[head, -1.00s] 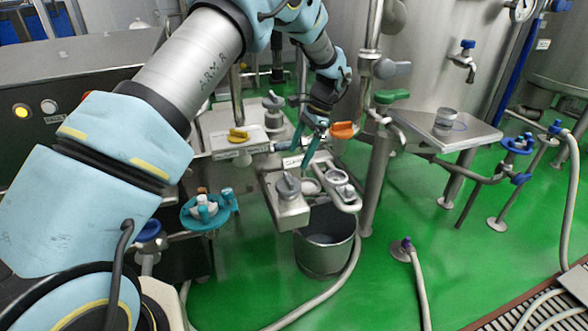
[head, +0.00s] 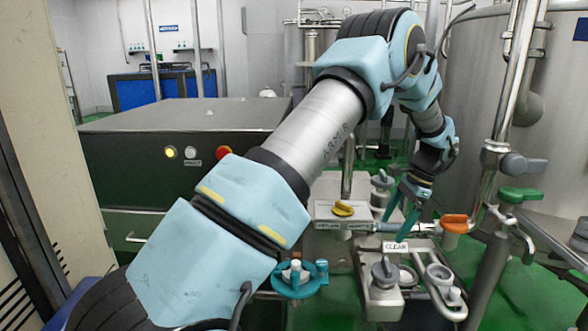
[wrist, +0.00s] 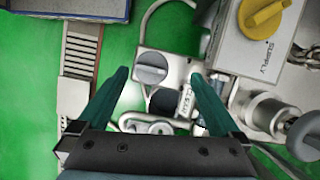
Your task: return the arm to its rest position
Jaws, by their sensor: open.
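My gripper (head: 404,208) hangs at the end of my blue and grey arm, to the right of centre in the head view. It points down above the metal valve fittings. In the wrist view my gripper (wrist: 157,95) shows two teal fingers spread apart, with nothing between them. My arm is stretched out forward and to the right, bent at the elbow.
A yellow knob (head: 343,208) and an orange handle (head: 454,224) flank my gripper. A green handle (head: 519,195) is on a pipe at the right. A teal valve (head: 296,280) is below my arm. A dark control box (head: 130,170) stands behind it at the left.

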